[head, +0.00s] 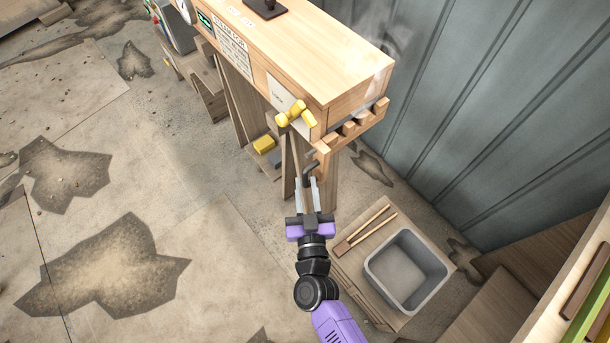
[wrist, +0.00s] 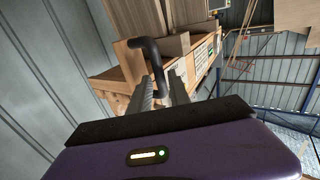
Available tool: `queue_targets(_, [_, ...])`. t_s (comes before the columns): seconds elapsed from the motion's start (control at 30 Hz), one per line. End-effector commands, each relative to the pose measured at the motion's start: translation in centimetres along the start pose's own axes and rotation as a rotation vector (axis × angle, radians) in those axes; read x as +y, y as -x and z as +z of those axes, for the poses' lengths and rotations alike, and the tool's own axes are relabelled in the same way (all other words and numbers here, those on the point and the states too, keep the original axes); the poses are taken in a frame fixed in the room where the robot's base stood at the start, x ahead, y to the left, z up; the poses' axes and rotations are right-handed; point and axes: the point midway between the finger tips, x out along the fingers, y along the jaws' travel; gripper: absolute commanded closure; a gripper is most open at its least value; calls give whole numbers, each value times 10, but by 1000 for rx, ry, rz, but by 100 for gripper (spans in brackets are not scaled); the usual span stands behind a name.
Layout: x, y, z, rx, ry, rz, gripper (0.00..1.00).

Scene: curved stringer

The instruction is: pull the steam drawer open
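The long wooden steam box (head: 335,60) stands on wooden legs. A slotted wooden piece (head: 350,132) sticks out at its near end, and I take it to be part of the steam drawer. A dark bent handle (head: 309,169) hangs by its lower left corner; the handle also shows in the wrist view (wrist: 150,52). My gripper (head: 306,181) is at the handle, fingers apart. In the wrist view the handle's lower end lies between the fingers (wrist: 164,84), with a gap visible. I cannot tell whether either finger touches it.
A yellow valve handle (head: 295,114) sits on the box's side, above my gripper. A grey bin (head: 437,266) and wooden tongs (head: 362,232) rest on a low board at the right. A corrugated metal wall (head: 500,90) stands behind. The floor at the left is clear.

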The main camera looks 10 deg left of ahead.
Motion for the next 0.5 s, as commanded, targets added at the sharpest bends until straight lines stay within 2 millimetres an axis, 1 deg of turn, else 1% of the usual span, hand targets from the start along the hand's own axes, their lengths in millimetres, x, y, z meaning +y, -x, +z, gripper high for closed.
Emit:
queue_targets(0.03, [-1, -8, 0, 0, -1, 0, 77])
queue_targets(0.2, [0, -25, 1, 0, 0, -1, 77])
queue_targets(0.33, [-1, -31, 0, -1, -1, -2, 77])
queue_targets(0.5, [-1, -31, 0, -1, -1, -2, 77])
